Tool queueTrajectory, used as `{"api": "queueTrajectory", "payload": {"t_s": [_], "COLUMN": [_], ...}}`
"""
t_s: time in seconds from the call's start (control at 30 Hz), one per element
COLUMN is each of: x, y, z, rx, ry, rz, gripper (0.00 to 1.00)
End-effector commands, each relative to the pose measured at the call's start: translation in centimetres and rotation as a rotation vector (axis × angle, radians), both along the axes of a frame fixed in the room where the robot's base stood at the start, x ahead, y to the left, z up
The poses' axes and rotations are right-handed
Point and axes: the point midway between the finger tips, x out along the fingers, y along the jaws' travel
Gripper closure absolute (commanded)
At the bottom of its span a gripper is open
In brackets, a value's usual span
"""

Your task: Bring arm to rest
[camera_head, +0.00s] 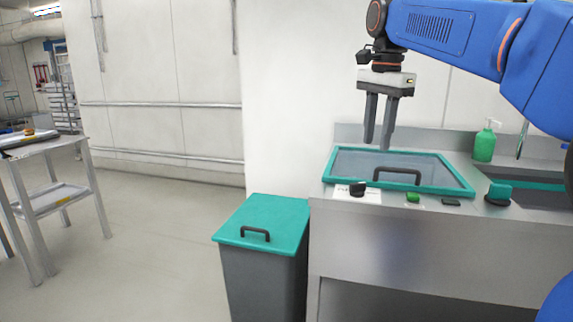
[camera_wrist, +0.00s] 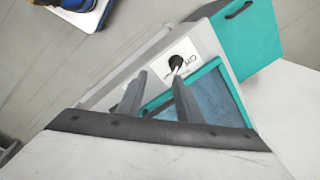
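My blue arm (camera_head: 455,30) reaches in from the upper right in the head view, with its wrist bent downward. My gripper (camera_head: 378,146) points down above the teal-framed glass lid (camera_head: 345,184) on the steel counter. Its two dark fingers are apart with nothing between them. In the wrist view my gripper (camera_wrist: 158,80) also shows two separate fingers, over the counter's knob and the lid's edge. The lid lies shut, and its dark handle (camera_head: 397,172) is near its front edge. The fingertips look a little above the lid; the exact gap is hard to tell.
The steel counter (camera_head: 375,235) carries a black knob (camera_head: 357,188), a green button (camera_head: 413,197), a green soap bottle (camera_head: 485,142) and a sink (camera_head: 540,197) at right. A grey bin with a teal lid (camera_head: 275,213) stands left of it. A table (camera_head: 50,145) stands far left; the floor between is clear.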

Motion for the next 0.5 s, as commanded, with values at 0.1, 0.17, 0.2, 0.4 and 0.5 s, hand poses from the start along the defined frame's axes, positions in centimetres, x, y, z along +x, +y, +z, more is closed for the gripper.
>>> {"api": "queueTrajectory", "payload": {"t_s": [0.1,0.17,0.2,0.4,0.5], "x": [-3.1,-4.5,-5.5,-10.3,-12.8], "y": [-0.9,-1.2,-1.5,-2.6,-3.1], "z": [-2.1,-3.3,-4.1,-8.9,-11.6], "rx": [-0.009,-0.015,-0.020,-0.053,-0.075], "ry": [-0.034,-0.052,-0.065,-0.124,-0.152], "rz": [0.110,0.169,0.208,0.398,0.493], "gripper": [0.67,0.67,0.67,0.67,0.67]}}
